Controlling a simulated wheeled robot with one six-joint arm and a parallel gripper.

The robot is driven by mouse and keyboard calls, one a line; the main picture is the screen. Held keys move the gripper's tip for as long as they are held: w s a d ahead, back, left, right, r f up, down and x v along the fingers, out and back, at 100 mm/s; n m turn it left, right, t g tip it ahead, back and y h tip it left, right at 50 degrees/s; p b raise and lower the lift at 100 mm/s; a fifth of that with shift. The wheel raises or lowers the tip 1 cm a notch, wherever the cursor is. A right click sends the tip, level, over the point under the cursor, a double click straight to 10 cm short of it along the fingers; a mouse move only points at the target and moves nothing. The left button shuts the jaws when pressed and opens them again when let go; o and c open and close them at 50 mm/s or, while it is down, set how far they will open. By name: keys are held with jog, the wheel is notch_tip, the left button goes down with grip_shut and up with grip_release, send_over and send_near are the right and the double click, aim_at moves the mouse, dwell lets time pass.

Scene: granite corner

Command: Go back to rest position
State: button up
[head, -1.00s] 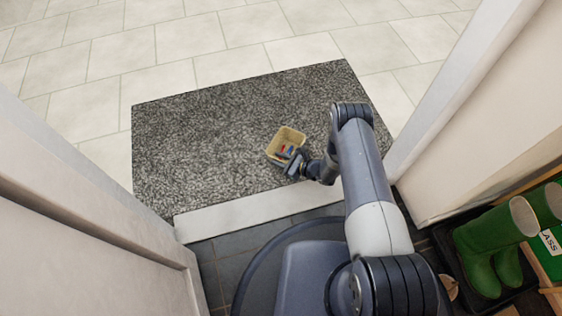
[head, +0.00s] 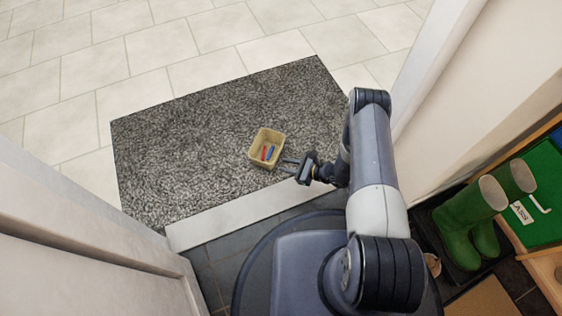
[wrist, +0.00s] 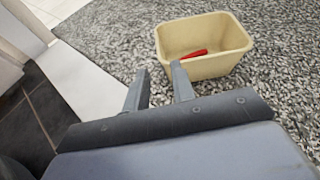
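My gripper (head: 288,165) is open and empty in the head view, just right of a small tan bin (head: 279,139). The bin stands on the grey speckled mat (head: 190,130) and holds a red piece (head: 264,153) and a blue piece (head: 270,154). In the wrist view my gripper (wrist: 160,82) has its two fingers apart with nothing between them. The bin (wrist: 215,66) is beyond the fingertips there, with a red piece (wrist: 194,54) inside. The blue piece is hidden in that view.
Green boots (head: 468,218) stand on a dark tray at the right, beside a wooden shelf with a green item. White door frames rise on both sides. A pale threshold strip (head: 230,220) edges the mat. The tiled floor beyond is clear.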

aim_at(261, 162)
jog(key=shift+s+d, duration=0.1)
jog(key=shift+s, duration=0.05)
jog(key=b+x, duration=0.4)
jog(key=x, duration=0.9)
jog(key=shift+f, duration=0.1)
jog(key=r+p, duration=0.1)
jog(key=r, duration=0.2)
jog(key=shift+d+r, duration=0.2)
jog(key=shift+r+p, duration=0.3)
jog(key=shift+r, duration=0.2)
jog(key=shift+f, duration=0.1)
